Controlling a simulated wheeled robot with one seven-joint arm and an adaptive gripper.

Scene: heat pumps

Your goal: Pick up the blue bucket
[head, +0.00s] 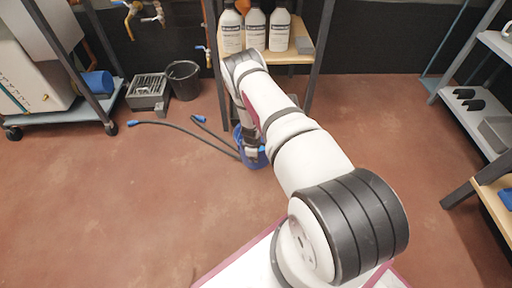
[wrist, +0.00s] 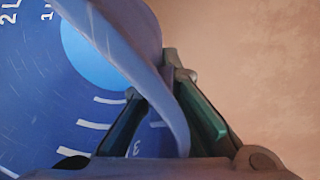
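The blue bucket (head: 260,159) stands on the floor just in front of the shelf with bottles, partly hidden behind my arm and gripper in the head view. My gripper (head: 251,147) reaches down at its rim. In the wrist view, the bucket (wrist: 60,95) fills the left side, with white volume marks on its inner wall and a lighter blue round patch. My gripper (wrist: 158,85) straddles the wall, one finger on each side. The fingers lean in close against the wall and look shut on it.
Dark hoses (head: 185,131) with blue ends lie on the floor left of the bucket. A black bin (head: 184,80) and a grey crate-like box (head: 148,92) stand behind them. A shelf (head: 290,56) holds white bottles. Open floor lies at right.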

